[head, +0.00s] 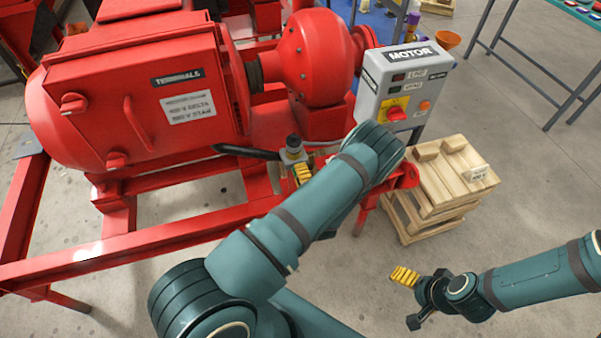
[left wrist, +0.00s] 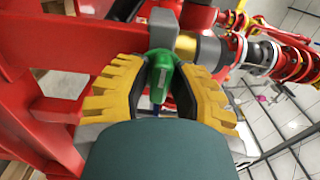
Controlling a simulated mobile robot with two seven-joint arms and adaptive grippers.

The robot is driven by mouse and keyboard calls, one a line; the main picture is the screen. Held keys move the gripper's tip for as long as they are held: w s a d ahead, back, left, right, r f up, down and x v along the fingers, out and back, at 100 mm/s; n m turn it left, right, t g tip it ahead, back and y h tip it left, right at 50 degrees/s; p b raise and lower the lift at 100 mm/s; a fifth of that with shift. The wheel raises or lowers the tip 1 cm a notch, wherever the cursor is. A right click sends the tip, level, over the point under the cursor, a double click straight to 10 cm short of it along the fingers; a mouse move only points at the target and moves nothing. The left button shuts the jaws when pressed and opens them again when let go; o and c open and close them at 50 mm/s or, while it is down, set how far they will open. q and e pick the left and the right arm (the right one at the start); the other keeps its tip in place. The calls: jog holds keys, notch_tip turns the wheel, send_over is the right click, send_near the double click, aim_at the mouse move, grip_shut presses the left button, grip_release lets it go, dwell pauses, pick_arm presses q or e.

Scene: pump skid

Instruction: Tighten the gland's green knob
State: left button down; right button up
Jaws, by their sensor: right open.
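The gland's green knob (left wrist: 160,72) shows in the left wrist view, between the yellow-ridged fingers of my left gripper (left wrist: 160,85). In the head view my left gripper (head: 301,172) is partly hidden by my own arm, beside the pump's shaft area, and the green knob is hidden there. My right gripper (head: 408,298) is open and empty over the floor at the lower right.
A red motor housing (head: 130,100) and red pump (head: 315,60) sit on a red frame (head: 150,238). A grey motor control box (head: 400,85) with a red-yellow switch stands right of the pump. Stacked wooden pallets (head: 440,190) stand on the floor. The floor around my right gripper is clear.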

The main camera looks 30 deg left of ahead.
pick_arm(q)
jog(key=shift+m, duration=0.5)
jog(key=m, duration=0.4)
jog(key=shift+w+r+m, duration=0.1)
jog(key=shift+r+m, duration=0.05)
jog(key=shift+m, duration=0.15)
jog(key=m, duration=1.2)
jog(key=shift+m+p, duration=0.4)
jog(key=m, duration=0.5)
jog(key=shift+m, duration=0.3)
jog(key=c, duration=1)
grip_release()
jog(key=shift+o, duration=0.3)
jog(key=shift+a, duration=0.1)
